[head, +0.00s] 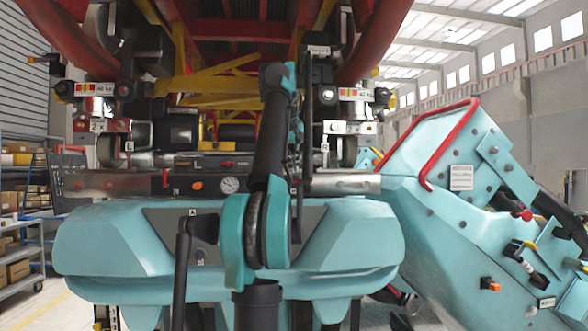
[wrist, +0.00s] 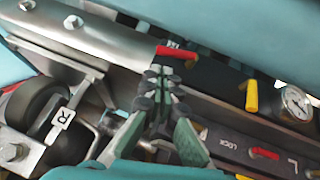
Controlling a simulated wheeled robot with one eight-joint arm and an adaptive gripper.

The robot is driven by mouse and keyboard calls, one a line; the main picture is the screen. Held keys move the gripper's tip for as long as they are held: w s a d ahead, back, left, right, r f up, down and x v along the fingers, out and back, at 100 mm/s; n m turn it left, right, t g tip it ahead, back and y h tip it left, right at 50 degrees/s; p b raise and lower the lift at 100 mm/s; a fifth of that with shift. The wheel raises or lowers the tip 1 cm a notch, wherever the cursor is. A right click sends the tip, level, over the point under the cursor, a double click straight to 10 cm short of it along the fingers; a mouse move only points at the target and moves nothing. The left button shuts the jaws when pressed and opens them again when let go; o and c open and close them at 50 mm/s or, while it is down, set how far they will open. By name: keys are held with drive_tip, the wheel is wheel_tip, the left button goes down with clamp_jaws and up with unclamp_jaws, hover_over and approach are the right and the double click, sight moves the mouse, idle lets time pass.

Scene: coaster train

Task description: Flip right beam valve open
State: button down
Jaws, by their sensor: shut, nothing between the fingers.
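In the wrist view a red valve handle (wrist: 177,52) sits at the inner end of the silver right beam (wrist: 105,42). It lies roughly along the beam's line. My gripper (wrist: 162,72) is shut and empty, with its fingertips close to the red handle; I cannot tell whether they touch it. There, the right beam (head: 345,184) shows to the right of my arm, and another red handle (head: 165,177) stands upright at the left beam's inner end (head: 110,184).
A yellow handle (wrist: 251,96) and a pressure gauge (wrist: 297,102) lie right of the fingers in the wrist view. A lock bar carries another red handle (wrist: 264,153). A bracket marked R (wrist: 62,118) and a black roller (wrist: 38,103) crowd the left side.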

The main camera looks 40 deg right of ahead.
drive_tip(key=s+a+r, duration=0.3)
drive_tip(key=s+a, duration=0.6)
drive_tip(key=a, duration=0.2)
drive_tip(key=shift+s, duration=0.15)
idle(0.4)
idle(0.5)
